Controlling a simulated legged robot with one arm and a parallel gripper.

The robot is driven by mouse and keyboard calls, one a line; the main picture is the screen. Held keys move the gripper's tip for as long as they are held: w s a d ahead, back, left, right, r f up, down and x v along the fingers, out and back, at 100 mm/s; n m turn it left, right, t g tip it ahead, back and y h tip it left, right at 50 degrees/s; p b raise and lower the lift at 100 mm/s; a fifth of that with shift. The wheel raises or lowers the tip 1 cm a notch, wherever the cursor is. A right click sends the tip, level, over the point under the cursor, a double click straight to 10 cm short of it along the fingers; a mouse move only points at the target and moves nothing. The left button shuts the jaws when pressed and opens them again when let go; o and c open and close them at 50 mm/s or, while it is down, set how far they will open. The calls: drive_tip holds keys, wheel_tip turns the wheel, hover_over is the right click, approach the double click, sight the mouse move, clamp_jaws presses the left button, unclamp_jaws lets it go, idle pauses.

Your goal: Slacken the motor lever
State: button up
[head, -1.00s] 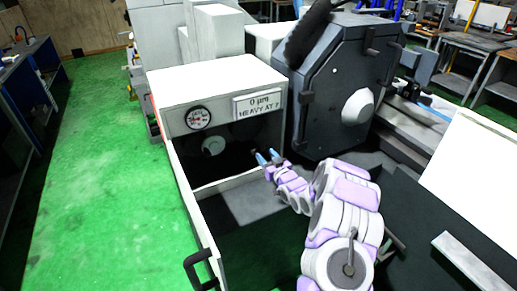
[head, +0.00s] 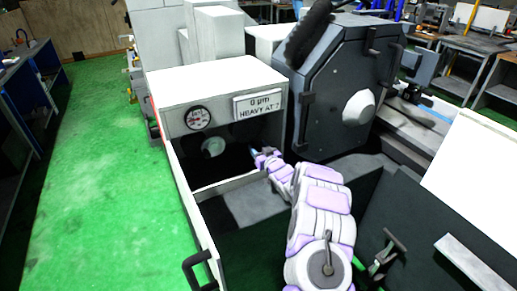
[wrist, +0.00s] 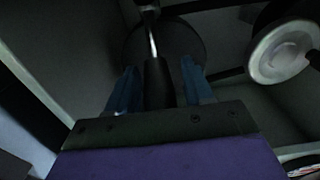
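In the wrist view a lever with a black cylindrical grip (wrist: 158,82) and a thin metal rod rises toward a dark round disc (wrist: 182,42). I take this to be the motor lever. My gripper (wrist: 160,75) has its two blue fingers apart, one on each side of the black grip, with narrow gaps seeming to show. In the head view my gripper (head: 260,155) reaches into the dark opening of the grinder's cabinet. The lever cannot be made out there.
A pale round wheel (wrist: 283,50) is at the upper right in the wrist view. The cabinet (head: 215,85) carries a dial gauge (head: 197,117) and a sign (head: 257,105). A dark machine housing (head: 340,85) stands to the right of my arm. A low wall with a handle (head: 200,270) is at the left.

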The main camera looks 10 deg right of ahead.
clamp_jaws()
idle(0.5)
drive_tip(key=shift+s+d+f+t+y, duration=0.2)
drive_tip(key=shift+s+f+t, duration=0.25)
drive_tip(key=shift+t, duration=0.25)
drive_tip(key=shift+s+d+f+t+y, duration=0.1)
drive_tip(key=shift+s+f+t+y, duration=0.2)
drive_tip(key=shift+t, duration=0.4)
drive_tip(key=shift+f, duration=0.1)
unclamp_jaws()
drive_tip(key=shift+s, duration=0.1)
drive_tip(key=p+v, duration=0.2)
drive_tip(key=v, duration=0.5)
drive_tip(key=shift+s+f, duration=0.1)
drive_tip(key=shift+s, duration=0.05)
